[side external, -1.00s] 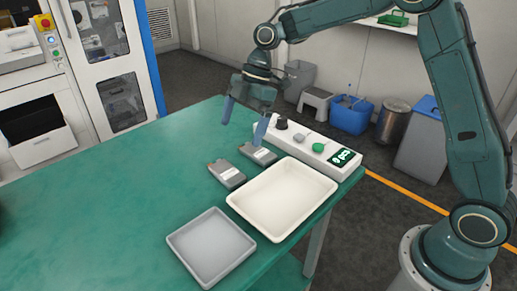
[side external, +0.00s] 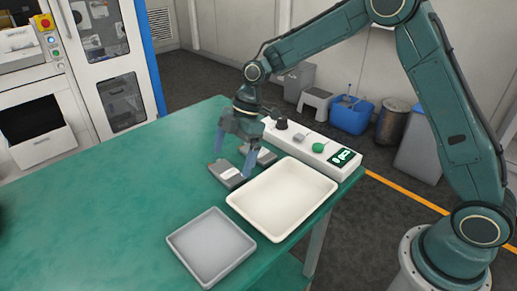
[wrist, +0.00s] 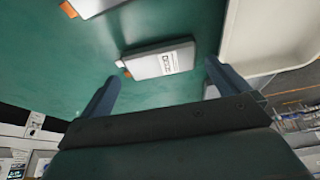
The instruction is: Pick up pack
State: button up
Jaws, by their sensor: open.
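Two grey packs with white labels lie side by side on the green table, the nearer pack (side external: 226,173) and the farther pack (side external: 264,156), which is partly hidden by a finger. My gripper (side external: 233,158) is open, pointing down over the packs. In the wrist view, one pack (wrist: 160,60) lies ahead of and between the open fingers of my gripper (wrist: 161,78). It has an orange patch at its left end and does not appear gripped. Part of the other pack (wrist: 92,6) shows at the top edge.
A cream tray (side external: 281,197) stands just right of the packs, and a grey tray (side external: 211,247) nearer the camera. A white control box (side external: 311,148) with a black knob and green button lies behind. The table's left side (side external: 100,200) is clear.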

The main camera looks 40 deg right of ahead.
aim_at(228, 170)
jog(key=shift+x, duration=1.55)
jog(key=shift+c, duration=0.2)
jog(key=c, duration=0.7)
